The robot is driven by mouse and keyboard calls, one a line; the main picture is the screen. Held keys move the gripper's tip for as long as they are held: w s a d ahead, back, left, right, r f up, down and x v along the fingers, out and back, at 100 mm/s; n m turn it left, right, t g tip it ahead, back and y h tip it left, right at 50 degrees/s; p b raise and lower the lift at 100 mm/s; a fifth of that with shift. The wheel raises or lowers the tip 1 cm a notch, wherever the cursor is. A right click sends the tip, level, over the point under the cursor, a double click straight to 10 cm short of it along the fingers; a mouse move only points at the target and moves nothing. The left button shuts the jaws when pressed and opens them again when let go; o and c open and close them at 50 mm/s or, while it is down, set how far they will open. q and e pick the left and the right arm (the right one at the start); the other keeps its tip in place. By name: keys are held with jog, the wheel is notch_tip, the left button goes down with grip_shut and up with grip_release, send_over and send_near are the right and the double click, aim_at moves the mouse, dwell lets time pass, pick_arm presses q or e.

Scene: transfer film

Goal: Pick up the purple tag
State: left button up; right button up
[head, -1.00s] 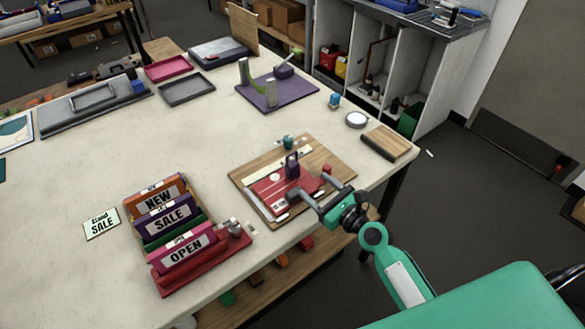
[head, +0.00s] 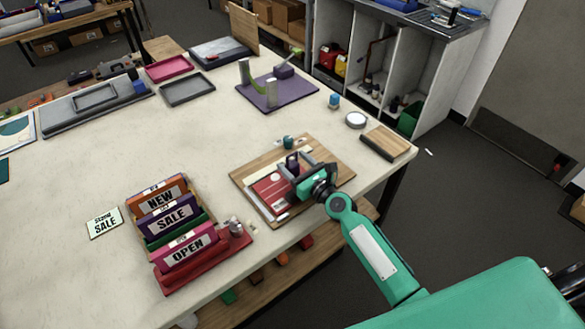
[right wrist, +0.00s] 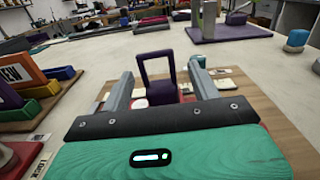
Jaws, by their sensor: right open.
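The purple tag (head: 292,160) stands upright on the red plate (head: 268,190) of a wooden board (head: 245,177) near the table's front right. My right gripper (head: 298,170) is low over the board. Its two grey fingers stand apart, one on each side of the tag in the right wrist view (right wrist: 160,82); whether they touch it cannot be told. My left gripper is out of view.
A rack of NEW, SALE and OPEN signs (head: 172,215) stands left of the board, with a SALE card (head: 104,222) beside it. A purple stand (head: 277,95) is further back. A wooden block (head: 387,142) lies at the right edge. The table's middle is clear.

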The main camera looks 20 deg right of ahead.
jog(key=x, duration=0.3)
jog(key=shift+w+f, duration=0.15)
jog(key=shift+f, duration=0.05)
jog(key=c, duration=1.1)
jog(key=shift+o, duration=0.2)
jog(key=shift+r, duration=0.1)
notch_tip(320, 180, up, 20)
jog(key=p, duration=0.5)
jog(key=shift+p, duration=0.4)
